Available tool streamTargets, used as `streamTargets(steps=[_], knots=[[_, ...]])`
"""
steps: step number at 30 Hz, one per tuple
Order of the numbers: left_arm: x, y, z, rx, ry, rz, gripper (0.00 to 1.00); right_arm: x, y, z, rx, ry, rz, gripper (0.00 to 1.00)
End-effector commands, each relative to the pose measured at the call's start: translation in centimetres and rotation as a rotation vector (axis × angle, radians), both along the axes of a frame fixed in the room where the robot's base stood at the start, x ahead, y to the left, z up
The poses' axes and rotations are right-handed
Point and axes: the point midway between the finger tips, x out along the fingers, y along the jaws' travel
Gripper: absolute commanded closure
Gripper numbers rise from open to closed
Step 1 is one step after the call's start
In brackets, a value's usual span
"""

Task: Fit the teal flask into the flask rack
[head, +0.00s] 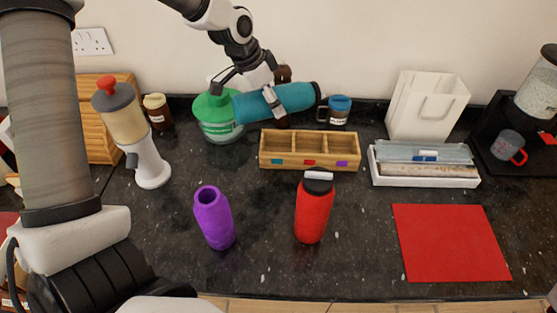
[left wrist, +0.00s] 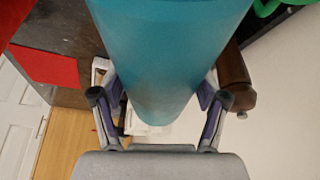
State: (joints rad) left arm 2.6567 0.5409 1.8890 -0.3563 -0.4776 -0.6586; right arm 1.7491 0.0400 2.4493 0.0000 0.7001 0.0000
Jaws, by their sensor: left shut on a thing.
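The teal flask (head: 293,97) is held sideways, nearly level, above the back of the counter, its dark end to the right. My left gripper (head: 271,101) is shut around its body; the left wrist view shows the flask (left wrist: 165,60) between both fingers (left wrist: 160,110). The wooden flask rack (head: 310,165) stands in front of and below the flask. It has three empty compartments, with teal, red and purple marks from left to right. A purple flask (head: 214,218) and a red flask (head: 313,210) stand upright in front of the rack. My right gripper is not in view.
A labelled mug (head: 338,112) stands behind the rack. A dispenser (head: 133,135) is at left; a white box (head: 425,170) and red mat (head: 450,243) are at right.

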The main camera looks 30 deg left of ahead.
Motion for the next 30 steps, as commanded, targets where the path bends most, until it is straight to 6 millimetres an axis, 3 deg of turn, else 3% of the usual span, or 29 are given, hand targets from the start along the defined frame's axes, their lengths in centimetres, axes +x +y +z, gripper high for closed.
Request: streamTargets(steps=[16, 27, 28, 29, 30], knots=[[-0.1, 0.0, -9.5, -0.001, 0.003, 0.000, 0.79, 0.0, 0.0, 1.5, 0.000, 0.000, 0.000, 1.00], [-0.1, 0.0, -10.4, 0.001, -0.001, 0.000, 0.79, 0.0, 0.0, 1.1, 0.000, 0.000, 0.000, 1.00], [-0.1, 0.0, -10.2, 0.000, 0.000, 0.000, 0.16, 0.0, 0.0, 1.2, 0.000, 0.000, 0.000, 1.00], [-0.1, 0.0, -10.2, 0.000, 0.000, 0.000, 0.05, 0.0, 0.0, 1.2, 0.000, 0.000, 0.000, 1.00], [-0.1, 0.0, -10.2, 0.000, 0.000, 0.000, 0.01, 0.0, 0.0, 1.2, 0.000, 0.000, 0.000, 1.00]])
